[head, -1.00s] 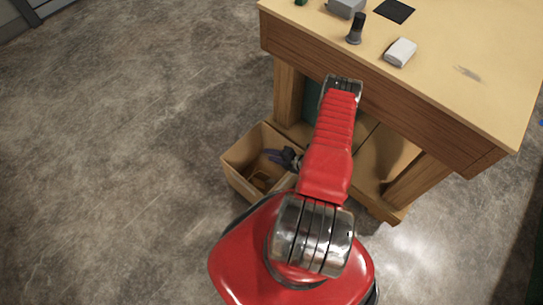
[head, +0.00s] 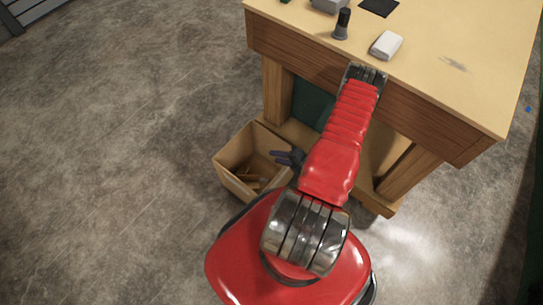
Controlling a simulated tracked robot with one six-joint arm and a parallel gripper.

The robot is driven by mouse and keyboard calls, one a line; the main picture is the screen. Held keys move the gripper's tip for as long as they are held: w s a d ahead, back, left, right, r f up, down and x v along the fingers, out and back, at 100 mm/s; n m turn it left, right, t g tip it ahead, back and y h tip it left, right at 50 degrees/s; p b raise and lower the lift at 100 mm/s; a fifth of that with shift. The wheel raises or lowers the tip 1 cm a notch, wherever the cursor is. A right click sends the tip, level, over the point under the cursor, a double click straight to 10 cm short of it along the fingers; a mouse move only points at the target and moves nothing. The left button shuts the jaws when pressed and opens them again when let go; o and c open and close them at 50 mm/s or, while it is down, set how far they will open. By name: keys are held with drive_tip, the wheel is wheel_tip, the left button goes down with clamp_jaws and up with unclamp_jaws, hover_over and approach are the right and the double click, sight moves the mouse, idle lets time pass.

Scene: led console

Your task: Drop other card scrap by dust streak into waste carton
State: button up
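The waste carton (head: 228,184) is an open tan box on the floor beside the bench's lower left. Several brown card scraps (head: 246,179) lie inside it. My gripper (head: 277,158) shows as dark fingers over the carton's right side, partly hidden by my red arm. The two fingertips look apart, and no scrap shows between them. The dust streak (head: 454,64) is a grey smear on the bench top at the right. No card scrap shows beside it.
The wooden bench (head: 480,105) fills the upper right, with a lower shelf and legs beside my arm. On it are a white block (head: 387,45), a dark-topped knob (head: 342,24), a black square (head: 379,6) and a grey box (head: 328,4). The floor at left is clear.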

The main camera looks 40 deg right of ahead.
drive_tip(key=v, duration=0.5)
drive_tip(key=shift+s, duration=0.1)
idle(0.9)
